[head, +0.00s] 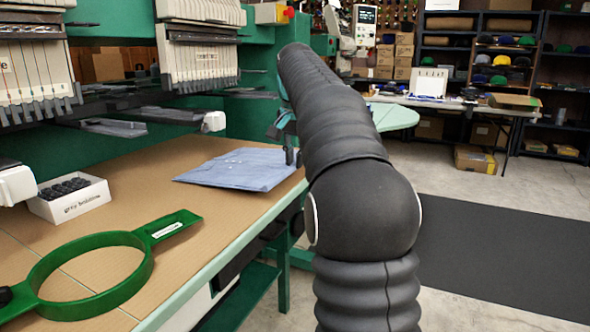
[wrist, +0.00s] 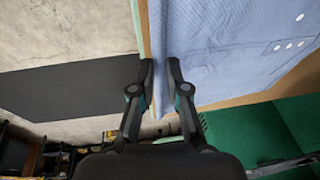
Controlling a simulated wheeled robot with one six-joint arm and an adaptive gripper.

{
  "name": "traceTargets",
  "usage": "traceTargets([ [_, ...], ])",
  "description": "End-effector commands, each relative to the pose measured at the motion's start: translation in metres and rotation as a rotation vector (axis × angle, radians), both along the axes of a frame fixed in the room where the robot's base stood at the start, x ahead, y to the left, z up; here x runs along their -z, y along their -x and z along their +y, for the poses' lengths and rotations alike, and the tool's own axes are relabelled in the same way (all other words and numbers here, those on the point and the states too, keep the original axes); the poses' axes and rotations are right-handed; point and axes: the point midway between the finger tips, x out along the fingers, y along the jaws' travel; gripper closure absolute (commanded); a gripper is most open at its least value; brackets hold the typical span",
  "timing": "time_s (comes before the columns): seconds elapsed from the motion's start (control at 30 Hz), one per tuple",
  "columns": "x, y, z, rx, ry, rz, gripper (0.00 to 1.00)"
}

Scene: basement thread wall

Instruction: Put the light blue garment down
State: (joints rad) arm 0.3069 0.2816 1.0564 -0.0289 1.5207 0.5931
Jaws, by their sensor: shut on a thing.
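The light blue garment (head: 238,168) lies folded and flat over the brown table top, its right edge close to the table's front edge. My gripper (head: 291,157) is at that right edge, partly hidden behind my arm. In the wrist view, my gripper (wrist: 160,78) has its two fingers shut on the edge of the garment (wrist: 235,50), with cloth between them. Several small white spots show on the cloth. The far side of the grip is hidden.
The brown table (head: 165,165) also carries a green hoop (head: 140,262) and a white box (head: 70,200) of dark bobbins at left. Embroidery heads (head: 200,55) overhang its back. Bare table lies between hoop and garment. A dark mat (head: 500,250) covers the floor at right.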

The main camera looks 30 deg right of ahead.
Motion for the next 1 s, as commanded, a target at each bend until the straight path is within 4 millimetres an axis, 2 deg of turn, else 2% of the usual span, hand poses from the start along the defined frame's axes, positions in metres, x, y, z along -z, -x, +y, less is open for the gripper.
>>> traceTargets([
  [0.03,0.011,0.001,0.0,0.0,-0.001,0.002,1.0],
  [0.17,0.024,0.001,0.0,0.0,-0.001,0.001,1.0],
  [0.43,0.027,0.001,0.0,0.0,0.0,0.0,1.0],
  [0.47,0.027,0.001,0.0,0.0,0.0,0.001,0.79],
  [0.53,0.027,0.001,0.0,0.0,0.0,0.001,0.62],
  [0.87,0.025,0.001,0.0,0.0,0.0,0.0,0.61],
  [1.0,0.014,0.003,0.001,0.0,0.0,0.0,0.61],
])
